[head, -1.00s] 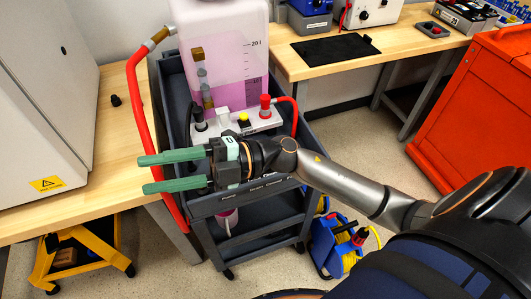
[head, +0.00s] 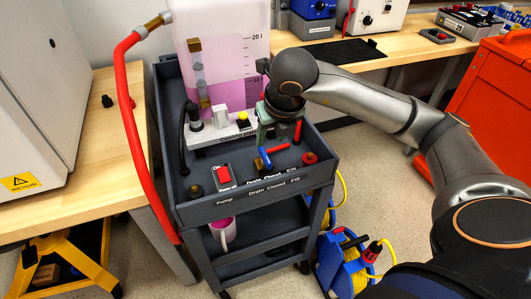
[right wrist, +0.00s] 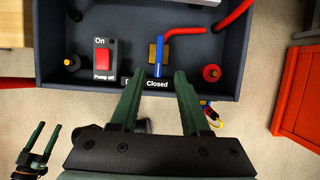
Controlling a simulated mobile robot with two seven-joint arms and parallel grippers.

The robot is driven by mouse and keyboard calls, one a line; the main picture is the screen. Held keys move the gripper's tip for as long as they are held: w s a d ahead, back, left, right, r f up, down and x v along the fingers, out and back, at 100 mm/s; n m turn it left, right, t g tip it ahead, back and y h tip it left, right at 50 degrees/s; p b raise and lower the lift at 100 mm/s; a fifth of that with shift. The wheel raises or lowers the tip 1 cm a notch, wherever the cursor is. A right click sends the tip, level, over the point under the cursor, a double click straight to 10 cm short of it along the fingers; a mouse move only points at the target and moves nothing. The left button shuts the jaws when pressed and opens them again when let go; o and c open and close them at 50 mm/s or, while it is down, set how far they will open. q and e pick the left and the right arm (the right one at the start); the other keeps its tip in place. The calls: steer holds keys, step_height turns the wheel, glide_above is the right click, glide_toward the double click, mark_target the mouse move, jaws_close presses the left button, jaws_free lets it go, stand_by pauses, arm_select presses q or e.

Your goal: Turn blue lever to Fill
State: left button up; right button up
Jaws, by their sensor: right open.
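The blue lever (head: 264,157) sits on a brass valve block (right wrist: 152,53) in the cart's top tray. In the right wrist view the blue lever (right wrist: 159,56) points straight at the "Closed" label (right wrist: 157,84). My right gripper (right wrist: 158,76) is open, its green fingers on either side of the lever's line, near its tip; I see no contact. In the head view my right gripper (head: 268,125) points down over the tray. The "Fill" label (head: 295,178) shows on the tray front. My left gripper (right wrist: 40,138) shows at the lower left of the wrist view, fingers apart.
A red pump switch (head: 224,174) and a black knob (head: 196,191) lie left of the lever, a red round fitting (head: 310,158) right of it. A red pipe (right wrist: 200,31) leaves the valve. The pink-filled tank (head: 220,60) stands behind. A red hose (head: 130,130) hangs at left.

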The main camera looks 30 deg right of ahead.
mark_target(265, 153)
steer(key=b+x, duration=0.1)
steer(key=x, duration=0.7)
steer(key=shift+w+a+f, duration=0.1)
steer(key=shift+f, duration=0.2)
jaws_close()
